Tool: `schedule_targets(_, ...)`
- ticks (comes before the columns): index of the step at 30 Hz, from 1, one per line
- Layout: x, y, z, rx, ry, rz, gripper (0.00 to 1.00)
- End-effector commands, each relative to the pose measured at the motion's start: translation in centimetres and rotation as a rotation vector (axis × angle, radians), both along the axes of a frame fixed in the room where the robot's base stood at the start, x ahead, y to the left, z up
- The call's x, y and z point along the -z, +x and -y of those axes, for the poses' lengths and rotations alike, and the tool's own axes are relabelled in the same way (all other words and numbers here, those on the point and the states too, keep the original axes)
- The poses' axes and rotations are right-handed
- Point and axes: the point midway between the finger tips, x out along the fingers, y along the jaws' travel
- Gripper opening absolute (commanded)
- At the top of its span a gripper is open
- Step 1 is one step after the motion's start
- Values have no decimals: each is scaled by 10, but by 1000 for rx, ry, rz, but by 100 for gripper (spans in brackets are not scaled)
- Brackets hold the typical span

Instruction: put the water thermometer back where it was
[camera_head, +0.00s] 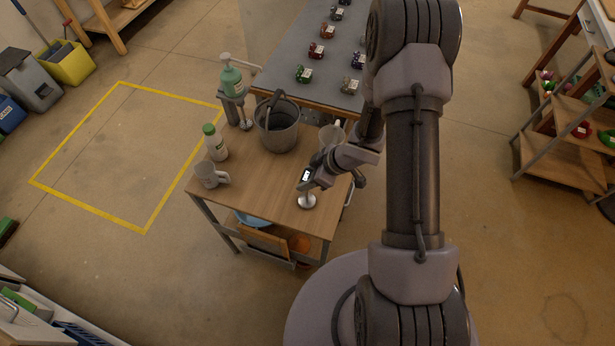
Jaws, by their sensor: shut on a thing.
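The water thermometer (306,176) appears to be the small dark piece with a pale display at the end of my arm. My gripper (313,183) is shut on it, above the front right part of the wooden table (255,187). A small silver round piece (306,202) shows on the tabletop just below the gripper. I cannot tell whether it is part of the thermometer or a separate stand, nor whether they touch. My gripper partly hides the thermometer.
A grey bucket (278,128) stands at the table's back. A clear cup (330,137) is behind my wrist. The front middle tabletop is clear.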

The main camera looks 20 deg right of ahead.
Motion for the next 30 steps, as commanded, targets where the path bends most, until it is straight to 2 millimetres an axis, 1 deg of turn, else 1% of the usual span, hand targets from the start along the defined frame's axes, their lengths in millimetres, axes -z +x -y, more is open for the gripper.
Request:
schedule_targets(1, 2, 0, 0, 0, 0, 0, 0)
schedule_targets(2, 3, 0, 0, 1, 0, 0, 49)
schedule_targets(3, 2, 0, 0, 0, 0, 0, 57)
schedule_targets(5, 2, 0, 0, 0, 0, 0, 69)
schedule_targets(13, 2, 0, 0, 0, 0, 0, 69)
schedule_targets(16, -7, -1, 2, 1, 0, 0, 69)
schedule_targets(17, -12, -3, 5, 3, 0, 0, 69)
schedule_targets(24, -72, -24, 35, 4, -1, 1, 69)
schedule_targets(27, -90, -32, 45, 3, -1, 1, 69)
schedule_targets(30, -100, -36, 50, 2, 0, 0, 69)
